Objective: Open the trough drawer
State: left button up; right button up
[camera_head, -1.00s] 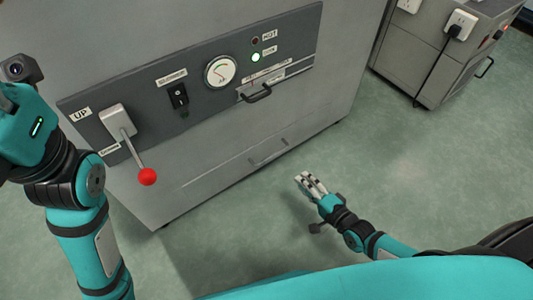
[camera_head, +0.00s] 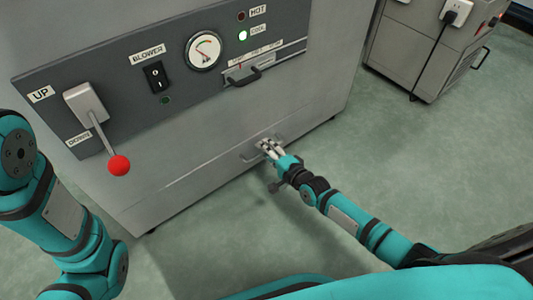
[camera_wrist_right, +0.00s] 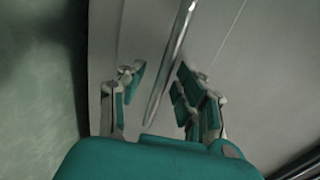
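The trough drawer (camera_head: 215,183) is a grey panel low on the front of the grey machine and looks flush with it. Its thin metal handle (camera_head: 247,157) is partly hidden by my right gripper (camera_head: 267,146). In the right wrist view the handle (camera_wrist_right: 172,62) runs between the spread fingers of my right gripper (camera_wrist_right: 156,98), with gaps on both sides. The right gripper is open at the handle. My left arm (camera_head: 55,205) shows at the left edge of the head view; its gripper is out of the picture.
A grey cabinet (camera_head: 406,58) stands at the right. The green floor (camera_head: 400,140) between is clear.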

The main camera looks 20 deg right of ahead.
grip_shut()
dwell(0.6)
